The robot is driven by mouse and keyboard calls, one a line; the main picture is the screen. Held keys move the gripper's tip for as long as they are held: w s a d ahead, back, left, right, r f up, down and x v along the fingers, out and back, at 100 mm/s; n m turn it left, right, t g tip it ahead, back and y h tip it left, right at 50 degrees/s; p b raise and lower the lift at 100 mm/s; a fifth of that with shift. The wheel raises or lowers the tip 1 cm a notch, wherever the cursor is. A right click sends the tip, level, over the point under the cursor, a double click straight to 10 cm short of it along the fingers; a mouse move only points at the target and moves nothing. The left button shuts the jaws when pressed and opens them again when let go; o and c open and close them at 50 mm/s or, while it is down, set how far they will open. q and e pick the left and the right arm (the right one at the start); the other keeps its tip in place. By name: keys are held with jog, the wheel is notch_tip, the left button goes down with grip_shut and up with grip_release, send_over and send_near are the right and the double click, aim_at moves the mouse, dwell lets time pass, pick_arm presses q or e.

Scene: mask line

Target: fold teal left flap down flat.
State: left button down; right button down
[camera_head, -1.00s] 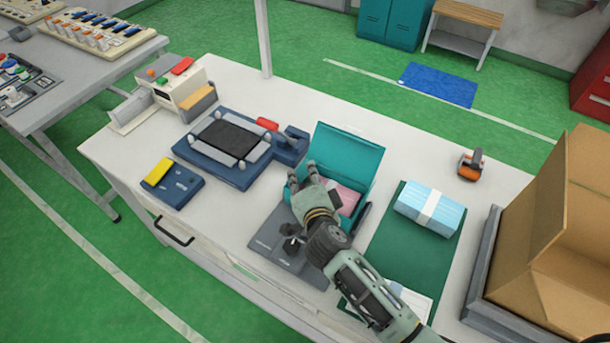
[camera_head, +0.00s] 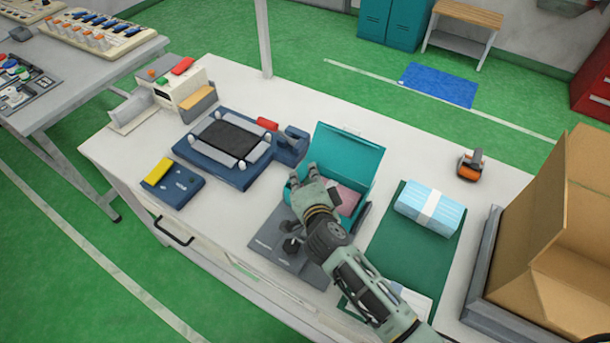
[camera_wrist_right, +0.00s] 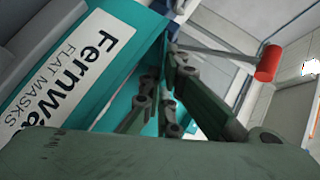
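The teal box (camera_head: 346,152) stands on the white table with its back lid raised. Pink contents (camera_head: 346,198) show inside. My right gripper (camera_head: 303,173) is at the box's left side, its two fingertips apart. The arm and hand cover much of the left flap, so I cannot tell its angle or whether the fingers touch it. In the right wrist view, teal box surface with a white "FLAT MASKS" label (camera_wrist_right: 70,68) lies to the left of the gripper fingers (camera_wrist_right: 165,105). My left gripper is not in view.
A blue-white mask bundle (camera_head: 430,208) lies on a green mat (camera_head: 405,258) right of the box. A dark blue fixture (camera_head: 215,170) stands left. An open cardboard carton (camera_head: 540,200) is at the right. An orange-black tool (camera_head: 471,165) sits behind the bundle.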

jog(key=shift+d+f+b, duration=0.15)
jog(key=shift+f+b, duration=0.25)
jog(key=shift+b, duration=0.25)
jog(key=shift+s+m+t+b, duration=0.1)
jog(key=shift+m+t+b, duration=0.2)
jog(key=shift+t, duration=0.1)
jog(key=shift+r, duration=0.15)
jog(key=c, duration=2)
grip_release()
